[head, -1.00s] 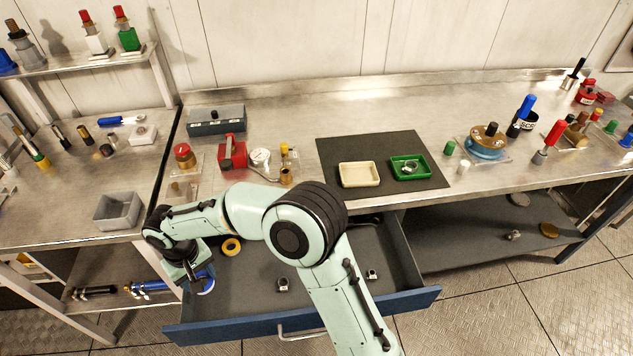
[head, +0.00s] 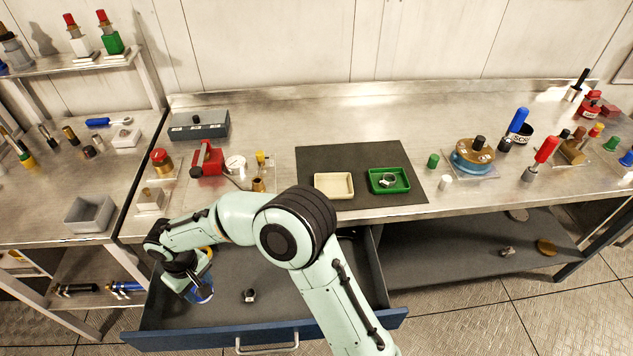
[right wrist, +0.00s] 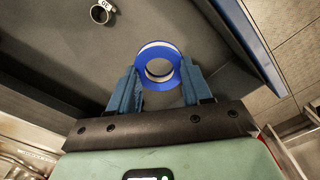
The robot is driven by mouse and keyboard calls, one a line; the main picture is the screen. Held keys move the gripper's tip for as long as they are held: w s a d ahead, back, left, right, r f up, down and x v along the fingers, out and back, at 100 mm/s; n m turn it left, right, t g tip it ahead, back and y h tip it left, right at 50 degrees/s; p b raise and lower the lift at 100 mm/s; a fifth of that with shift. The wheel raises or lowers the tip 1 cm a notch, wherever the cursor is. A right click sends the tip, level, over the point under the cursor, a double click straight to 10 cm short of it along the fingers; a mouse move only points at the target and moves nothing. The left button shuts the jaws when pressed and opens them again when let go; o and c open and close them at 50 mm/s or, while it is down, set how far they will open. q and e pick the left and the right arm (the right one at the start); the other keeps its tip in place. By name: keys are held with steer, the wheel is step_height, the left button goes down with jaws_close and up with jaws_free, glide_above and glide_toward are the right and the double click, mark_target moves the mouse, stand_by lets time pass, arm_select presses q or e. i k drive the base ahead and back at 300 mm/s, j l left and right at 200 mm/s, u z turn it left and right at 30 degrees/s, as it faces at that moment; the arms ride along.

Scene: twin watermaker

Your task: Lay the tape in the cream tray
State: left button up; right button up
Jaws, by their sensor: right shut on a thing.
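A blue tape roll with a white inner ring (right wrist: 159,66) is between the fingers of my right gripper (right wrist: 160,88), which is shut on it. In the head view the tape (head: 203,294) shows below my right gripper (head: 192,283), over the left part of the open drawer. I cannot tell whether it touches the drawer floor. The cream tray (head: 334,193) is shallow and empty, on the dark mat on the bench, up and to the right of the gripper. My left gripper is not in view.
The drawer (head: 290,310) is pulled out below the bench. A metal clamp (head: 250,295) lies in it, and a yellow roll (head: 207,252) is partly hidden behind my arm. A green tray (head: 402,188) holding a ring-shaped part stands right of the cream tray on the mat (head: 350,155).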

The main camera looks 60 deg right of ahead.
mark_target(334, 188)
steer(key=k+l+u, duration=0.45)
steer(key=k+l, duration=1.35)
steer(key=l, duration=0.15)
